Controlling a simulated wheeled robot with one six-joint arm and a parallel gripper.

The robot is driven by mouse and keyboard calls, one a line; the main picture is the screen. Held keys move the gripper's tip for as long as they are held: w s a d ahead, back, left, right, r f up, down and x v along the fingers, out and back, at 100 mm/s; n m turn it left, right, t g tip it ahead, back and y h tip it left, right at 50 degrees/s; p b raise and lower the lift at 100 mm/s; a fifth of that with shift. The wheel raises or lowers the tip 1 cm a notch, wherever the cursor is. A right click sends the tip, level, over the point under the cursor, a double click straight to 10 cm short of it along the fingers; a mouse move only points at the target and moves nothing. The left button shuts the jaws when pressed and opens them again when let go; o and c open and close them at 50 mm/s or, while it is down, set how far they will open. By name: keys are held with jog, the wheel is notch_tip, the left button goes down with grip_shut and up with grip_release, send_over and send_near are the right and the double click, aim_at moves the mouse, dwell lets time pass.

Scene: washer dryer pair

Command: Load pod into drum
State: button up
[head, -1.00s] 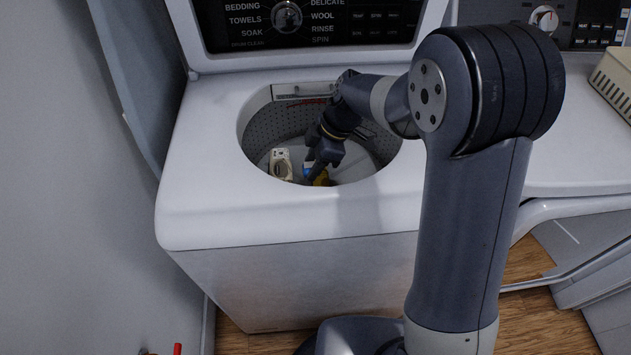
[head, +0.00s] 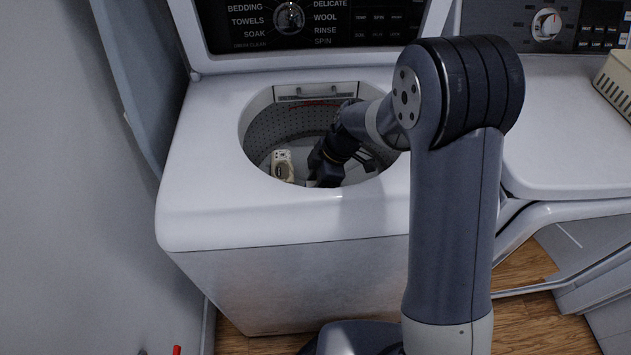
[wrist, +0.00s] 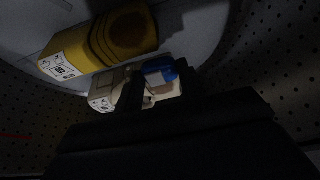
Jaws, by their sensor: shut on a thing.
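My gripper (head: 326,176) is down inside the washer's open drum (head: 262,135), low near the drum floor. In the wrist view my gripper (wrist: 157,86) is shut on a small pod (wrist: 160,88) with blue, white and tan parts, partly covered by the fingers. In the head view the gripper hides the pod. A boxy piece with a printed label (wrist: 104,92) shows beside the left finger; I cannot tell whether it belongs to the pod. Another labelled yellowish block (wrist: 105,42) with a dark round face lies apart from the fingers.
A cream block with a dark round face (head: 283,166) lies on the drum floor left of my gripper. The drum's rim surrounds my arm closely. The control panel (head: 370,22) rises behind. A beige basket (head: 615,82) sits at far right.

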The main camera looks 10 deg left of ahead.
jog(key=shift+f+b, duration=0.4)
jog(key=shift+b, duration=0.1)
jog(key=o, duration=0.9)
jog(key=shift+o, duration=0.2)
jog(key=shift+r+p, duration=0.75)
jog(key=shift+p, duration=0.25)
jog(key=v, duration=1.1)
jog(key=shift+d+r, duration=0.25)
jog(key=shift+r, duration=0.1)
jog(key=shift+w, duration=0.1)
